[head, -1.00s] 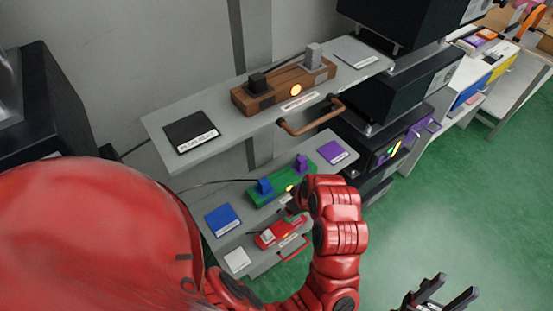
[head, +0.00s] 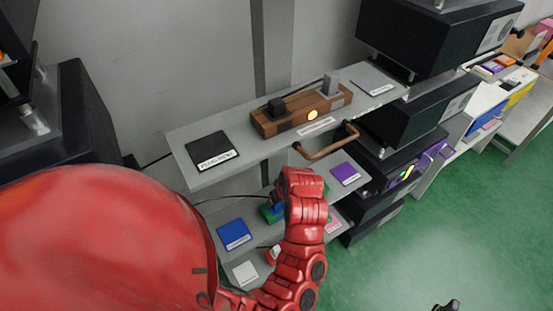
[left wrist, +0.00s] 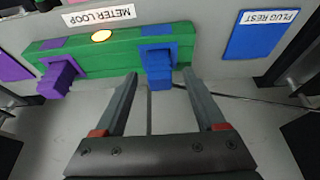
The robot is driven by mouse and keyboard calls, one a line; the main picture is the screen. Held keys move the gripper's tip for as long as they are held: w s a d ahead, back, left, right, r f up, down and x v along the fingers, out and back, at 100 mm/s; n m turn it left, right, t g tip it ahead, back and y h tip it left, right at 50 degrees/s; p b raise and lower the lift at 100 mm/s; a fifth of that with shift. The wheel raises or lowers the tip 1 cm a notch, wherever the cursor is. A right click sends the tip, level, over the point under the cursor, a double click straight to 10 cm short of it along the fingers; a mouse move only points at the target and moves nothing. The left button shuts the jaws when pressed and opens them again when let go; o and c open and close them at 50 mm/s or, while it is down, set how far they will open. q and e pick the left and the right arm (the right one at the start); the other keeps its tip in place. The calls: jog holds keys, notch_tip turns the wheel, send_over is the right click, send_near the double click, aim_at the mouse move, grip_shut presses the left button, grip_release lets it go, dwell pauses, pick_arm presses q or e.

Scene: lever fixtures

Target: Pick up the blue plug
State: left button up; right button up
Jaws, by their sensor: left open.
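The blue plug (left wrist: 158,66) sits upright in the green block (left wrist: 110,58) labelled METER LOOP, with a purple plug (left wrist: 62,76) at the block's other end. In the left wrist view my open left gripper (left wrist: 160,74) has its two fingers spread to either side of the blue plug, with gaps on both sides. The jaws are empty. In the head view my left wrist covers most of the green block and the blue plug. The blue PLUG REST pad (left wrist: 258,34) lies beside the block. Only a tip of my right gripper (head: 447,306) shows at the bottom edge.
An upper shelf (head: 215,172) holds a brown block (head: 300,112) with a black and a grey plug, and a brown handle (head: 330,145) sticks out from its front edge. A red block is mostly hidden behind my arm. A thin cable runs near the blue plug.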

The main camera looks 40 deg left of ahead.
pick_arm(q)
jog(key=shift+a+f, duration=0.2)
jog(key=shift+f, duration=0.4)
jog(key=shift+w, duration=0.1)
grip_shut()
jog(key=shift+r, duration=0.1)
